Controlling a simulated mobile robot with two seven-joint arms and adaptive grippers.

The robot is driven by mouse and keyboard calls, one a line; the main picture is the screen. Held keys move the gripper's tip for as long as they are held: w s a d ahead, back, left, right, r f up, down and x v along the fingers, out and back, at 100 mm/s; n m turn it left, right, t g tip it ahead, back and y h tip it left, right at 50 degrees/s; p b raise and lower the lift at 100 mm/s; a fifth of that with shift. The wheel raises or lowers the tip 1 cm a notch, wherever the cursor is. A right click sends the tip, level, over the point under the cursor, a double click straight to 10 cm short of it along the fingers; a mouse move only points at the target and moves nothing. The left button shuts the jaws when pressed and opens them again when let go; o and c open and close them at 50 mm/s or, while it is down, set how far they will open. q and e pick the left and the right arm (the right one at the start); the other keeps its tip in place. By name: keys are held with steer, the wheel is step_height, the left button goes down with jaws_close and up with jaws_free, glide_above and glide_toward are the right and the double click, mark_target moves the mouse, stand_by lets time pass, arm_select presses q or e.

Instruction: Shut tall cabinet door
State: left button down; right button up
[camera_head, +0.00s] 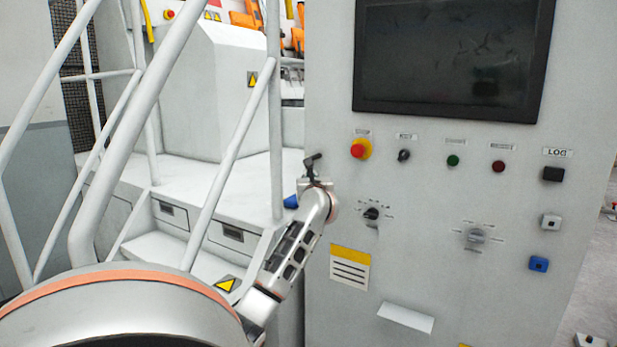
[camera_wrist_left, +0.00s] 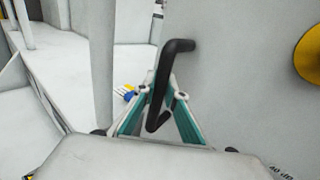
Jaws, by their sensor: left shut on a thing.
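The tall grey cabinet front (camera_head: 440,190) fills the right half of the head view and carries a dark screen and controls. A black bar handle (camera_head: 313,158) stands at its left edge, and it also shows large in the wrist view (camera_wrist_left: 168,75). My left gripper (camera_head: 315,183) reaches up to this handle, mostly hidden by its own wrist in the head view. In the wrist view its green-sided fingers (camera_wrist_left: 160,108) are shut on the handle. I cannot tell how far the door stands open. My right gripper is in neither view.
White stair railings (camera_head: 235,150) and steps (camera_head: 160,255) stand left of the cabinet, close to my left arm. A red emergency button (camera_head: 358,149), knobs and a blue button (camera_head: 538,264) stick out of the cabinet front. Some floor (camera_head: 597,270) shows at the far right.

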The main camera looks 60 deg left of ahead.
arm_select(q)
steer(key=shift+w+d+r, duration=0.2)
steer(key=shift+w, duration=0.05)
steer(key=c, duration=2.3)
jaws_free()
steer(key=shift+c, duration=0.2)
steer(key=o, duration=0.3)
steer(key=shift+w+f, duration=0.2)
steer(key=shift+w, duration=0.3)
steer(key=shift+s, duration=0.1)
steer(key=shift+s+a, duration=0.1)
